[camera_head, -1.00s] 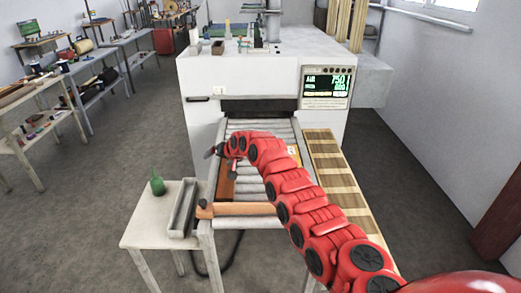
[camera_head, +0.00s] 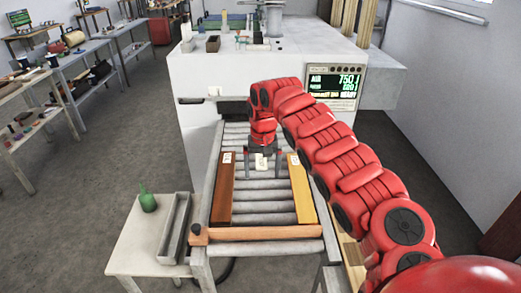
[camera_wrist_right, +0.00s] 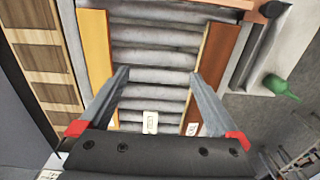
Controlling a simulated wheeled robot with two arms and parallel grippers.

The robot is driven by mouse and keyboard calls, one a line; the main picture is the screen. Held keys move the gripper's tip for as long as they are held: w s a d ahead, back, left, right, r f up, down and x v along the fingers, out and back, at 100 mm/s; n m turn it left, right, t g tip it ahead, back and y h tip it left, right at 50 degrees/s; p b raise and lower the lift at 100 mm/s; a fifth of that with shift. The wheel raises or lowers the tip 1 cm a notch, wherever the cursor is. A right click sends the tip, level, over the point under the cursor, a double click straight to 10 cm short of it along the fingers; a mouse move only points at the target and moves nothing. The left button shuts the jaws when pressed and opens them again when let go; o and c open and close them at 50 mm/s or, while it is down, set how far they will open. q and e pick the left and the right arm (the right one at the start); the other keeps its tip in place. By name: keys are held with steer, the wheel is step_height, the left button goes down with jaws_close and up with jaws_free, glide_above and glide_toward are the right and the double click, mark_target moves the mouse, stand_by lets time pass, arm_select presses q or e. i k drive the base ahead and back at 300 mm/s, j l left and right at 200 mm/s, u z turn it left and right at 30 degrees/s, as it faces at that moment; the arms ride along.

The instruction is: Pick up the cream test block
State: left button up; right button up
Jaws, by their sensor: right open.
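A small cream block (camera_head: 262,163) with a dark mark shows on the conveyor rollers, between two longer bars. It also shows in the right wrist view (camera_wrist_right: 150,122), near the gripper's body, which may hide part of it. My right gripper (camera_head: 264,174) points down over the rollers, its fingers on either side of the cream block in the head view. The fingers are wide apart and empty in the wrist view (camera_wrist_right: 159,74). I cannot tell how high they are. My left gripper is not in view.
A red-brown bar (camera_head: 226,190) lies left of the gripper and a yellow bar (camera_head: 302,192) right of it. An orange-brown stop bar (camera_head: 265,233) crosses the conveyor's near end. The white machine (camera_head: 195,75) stands behind. A side table (camera_head: 135,255) holds a green bottle (camera_head: 148,203) and grey trough (camera_head: 173,228).

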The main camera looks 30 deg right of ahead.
mark_target(262, 162)
steer(key=i+l, duration=0.65)
steer(key=i, duration=0.25)
